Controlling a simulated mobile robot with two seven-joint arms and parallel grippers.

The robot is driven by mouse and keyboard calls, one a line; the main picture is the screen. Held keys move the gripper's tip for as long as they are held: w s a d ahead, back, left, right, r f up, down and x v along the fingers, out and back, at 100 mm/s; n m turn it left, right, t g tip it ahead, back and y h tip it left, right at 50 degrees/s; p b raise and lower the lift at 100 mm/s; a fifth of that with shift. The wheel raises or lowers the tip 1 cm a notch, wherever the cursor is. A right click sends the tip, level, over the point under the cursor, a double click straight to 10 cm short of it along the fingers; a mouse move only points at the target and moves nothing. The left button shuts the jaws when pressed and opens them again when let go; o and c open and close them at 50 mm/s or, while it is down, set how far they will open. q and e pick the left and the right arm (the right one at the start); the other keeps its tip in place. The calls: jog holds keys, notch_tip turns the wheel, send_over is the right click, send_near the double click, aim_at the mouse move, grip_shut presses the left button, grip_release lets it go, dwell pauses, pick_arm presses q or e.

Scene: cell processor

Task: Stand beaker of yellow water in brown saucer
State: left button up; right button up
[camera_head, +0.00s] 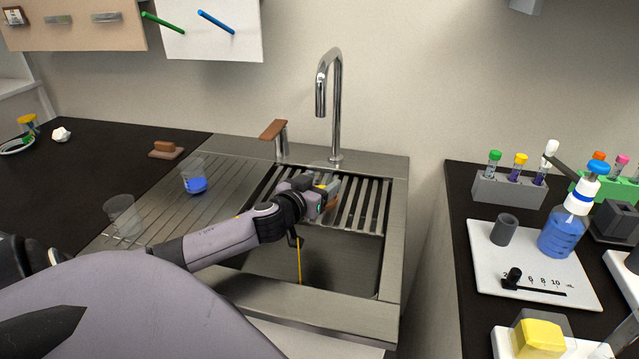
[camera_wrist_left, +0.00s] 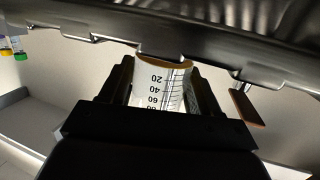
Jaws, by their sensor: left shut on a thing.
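My left gripper (camera_head: 326,190) is over the slatted rack in the sink and is shut on a clear beaker. In the left wrist view the beaker (camera_wrist_left: 160,88) sits between the two dark fingers. Its printed numbers show upside down there, as does the whole scene. A brown-orange band (camera_wrist_left: 166,58) shows at the beaker's 20-mark end, close to the metal rack. In the head view a small brown edge (camera_head: 333,203) shows beside the gripper. I cannot tell whether this is the saucer, or whether the beaker touches anything. My right gripper is not in view.
The tap (camera_head: 336,110) and its brown handle (camera_head: 273,129) stand behind the rack (camera_head: 360,205). A beaker of blue liquid (camera_head: 195,182) and an empty beaker (camera_head: 122,213) stand left on the drainer. A brown block on a flat base (camera_head: 166,149) lies on the dark counter.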

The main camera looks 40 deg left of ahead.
pick_arm(q)
jog(key=shift+f, duration=0.15)
jog(key=shift+f+b, duration=0.55)
jog(key=shift+b, duration=0.05)
jog(key=o, duration=1.6)
jog(key=shift+s, duration=0.1)
jog(key=shift+s+d, duration=0.15)
jog(key=shift+s, duration=0.4)
jog(key=shift+v, duration=2.95)
jog(key=shift+r, duration=0.15)
